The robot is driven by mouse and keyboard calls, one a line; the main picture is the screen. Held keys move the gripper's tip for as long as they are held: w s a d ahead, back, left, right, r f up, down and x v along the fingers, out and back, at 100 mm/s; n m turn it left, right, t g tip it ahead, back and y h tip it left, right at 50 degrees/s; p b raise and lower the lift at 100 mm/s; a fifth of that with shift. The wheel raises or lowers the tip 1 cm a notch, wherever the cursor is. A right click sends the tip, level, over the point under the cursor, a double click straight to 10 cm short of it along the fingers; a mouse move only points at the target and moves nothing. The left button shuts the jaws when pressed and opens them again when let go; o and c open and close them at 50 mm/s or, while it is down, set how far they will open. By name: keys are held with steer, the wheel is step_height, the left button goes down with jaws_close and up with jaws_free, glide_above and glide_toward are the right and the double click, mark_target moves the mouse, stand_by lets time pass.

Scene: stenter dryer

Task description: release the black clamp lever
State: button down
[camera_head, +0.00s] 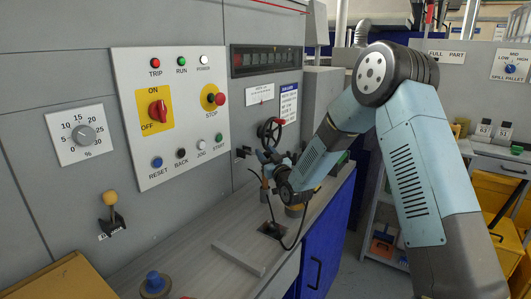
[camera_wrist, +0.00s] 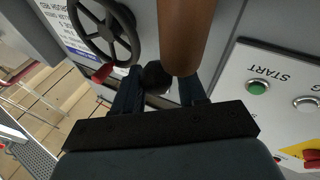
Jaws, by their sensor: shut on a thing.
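In the wrist view a dark round knob (camera_wrist: 155,76), which looks like the end of the black clamp lever, sits between the two fingers of my gripper (camera_wrist: 163,93). The gripper is shut on it. The lever's arm and pivot are hidden behind the fingers and a brown cylinder. In the head view my gripper (camera_head: 267,163) is at the grey machine wall, just below the black handwheel, and the lever cannot be made out there.
The black handwheel (camera_head: 270,131) with a red knob is close beside the gripper, also in the wrist view (camera_wrist: 104,28). A brown cylinder (camera_wrist: 187,35) stands close to the fingers. The button panel (camera_head: 173,112) is left of the gripper. A bench (camera_head: 225,243) lies below.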

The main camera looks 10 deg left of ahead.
steer(key=shift+d+f+h, duration=0.2)
steer(key=shift+f+h, duration=0.1)
steer(key=shift+f, duration=0.5)
steer(key=c, duration=1)
jaws_free()
steer(key=shift+o, duration=0.9)
steer(key=shift+w+f, duration=0.15)
steer(key=shift+w, duration=0.05)
steer(key=shift+a+r, duration=0.1)
steer(key=shift+r, duration=0.15)
steer(key=shift+s, duration=0.2)
steer(key=v, duration=1.3)
steer(key=shift+d+f, duration=0.2)
steer(key=shift+d, duration=0.15)
